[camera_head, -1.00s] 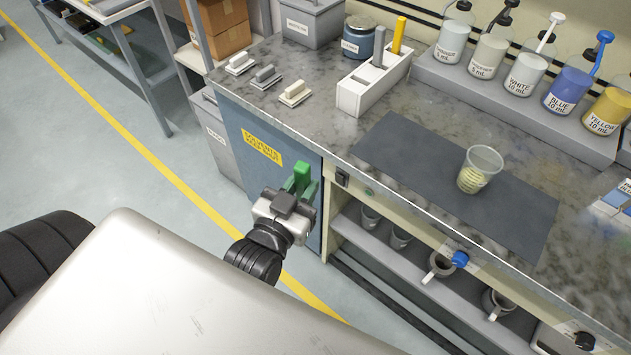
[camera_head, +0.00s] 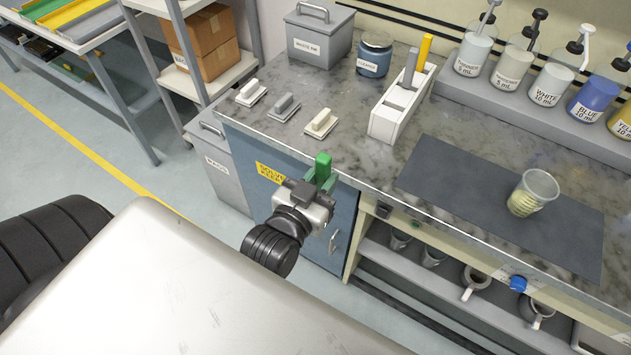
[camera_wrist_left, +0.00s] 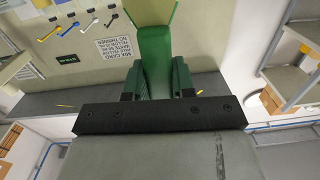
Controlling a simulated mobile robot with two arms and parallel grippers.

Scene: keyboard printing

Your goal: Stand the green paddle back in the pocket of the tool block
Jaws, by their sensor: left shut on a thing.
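The green paddle (camera_head: 323,167) is held upright in my left gripper (camera_head: 318,184), in front of the counter's front edge near its left end. In the left wrist view the green paddle (camera_wrist_left: 153,40) stands between the two green fingers (camera_wrist_left: 158,80), which are shut on it. The white tool block (camera_head: 384,124) stands on the counter, behind and to the right of the gripper. A grey paddle (camera_head: 409,67) and a yellow paddle (camera_head: 424,58) stand in its far end. Its near part shows empty. My right gripper is not in view.
A dark mat (camera_head: 440,180) with a clear cup (camera_head: 533,192) lies right of the block. Several small handled pieces, one of them white (camera_head: 320,123), lie left of it. A blue jar (camera_head: 374,55) and a grey bin (camera_head: 318,35) stand behind. Bottles line the raised shelf.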

